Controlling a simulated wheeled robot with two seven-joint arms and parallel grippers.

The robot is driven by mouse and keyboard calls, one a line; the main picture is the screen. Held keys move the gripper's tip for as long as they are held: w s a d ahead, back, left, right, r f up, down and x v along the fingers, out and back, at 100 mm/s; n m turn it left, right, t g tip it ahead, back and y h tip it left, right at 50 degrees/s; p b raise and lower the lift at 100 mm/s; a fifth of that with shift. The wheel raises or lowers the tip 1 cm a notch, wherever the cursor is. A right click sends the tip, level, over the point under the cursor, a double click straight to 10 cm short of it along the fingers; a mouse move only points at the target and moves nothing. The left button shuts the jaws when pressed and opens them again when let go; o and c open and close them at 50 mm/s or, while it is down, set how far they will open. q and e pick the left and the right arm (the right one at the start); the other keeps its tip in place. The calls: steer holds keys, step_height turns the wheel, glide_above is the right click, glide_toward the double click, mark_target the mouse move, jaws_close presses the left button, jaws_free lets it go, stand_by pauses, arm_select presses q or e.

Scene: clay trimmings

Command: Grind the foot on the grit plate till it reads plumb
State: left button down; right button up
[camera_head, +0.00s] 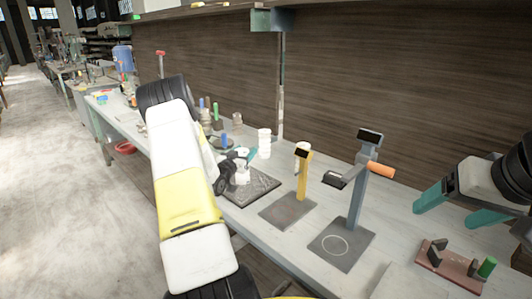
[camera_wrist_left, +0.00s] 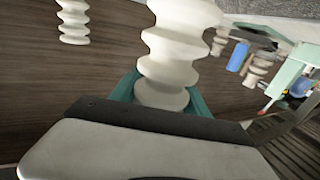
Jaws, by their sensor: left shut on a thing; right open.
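A white ribbed clay piece (camera_wrist_left: 178,45) is held between the teal fingers of my left gripper (camera_wrist_left: 165,98), which is shut on it. In the head view my left gripper (camera_head: 243,160) is over the dark grit plate (camera_head: 262,190), with the white piece (camera_head: 242,176) low at the plate. I cannot tell whether its foot touches the plate. A yellow upright gauge (camera_head: 302,178) with a small dark head stands on a grey base right of the plate. My right gripper (camera_head: 458,208) is open and empty above the bench at the right.
Another white ribbed piece (camera_head: 264,143) stands behind the plate. A grey stand (camera_head: 357,190) with an orange handle (camera_head: 381,171) is right of the gauge. A reddish board (camera_head: 452,268) with a green peg lies at the front right. Several coloured-handled tools (camera_head: 215,110) stand farther left.

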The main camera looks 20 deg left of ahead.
arm_select(q)
steer(key=shift+w+a, duration=0.25)
steer(key=shift+a, duration=0.35)
steer(key=shift+w+a, duration=0.25)
steer(key=shift+a, duration=0.3)
steer(key=a, duration=0.1)
steer(key=w+a, duration=0.1)
steer(key=a, duration=0.1)
steer(key=shift+w+a, duration=0.15)
steer(key=shift+r, duration=0.2)
steer(key=shift+r, duration=2.45)
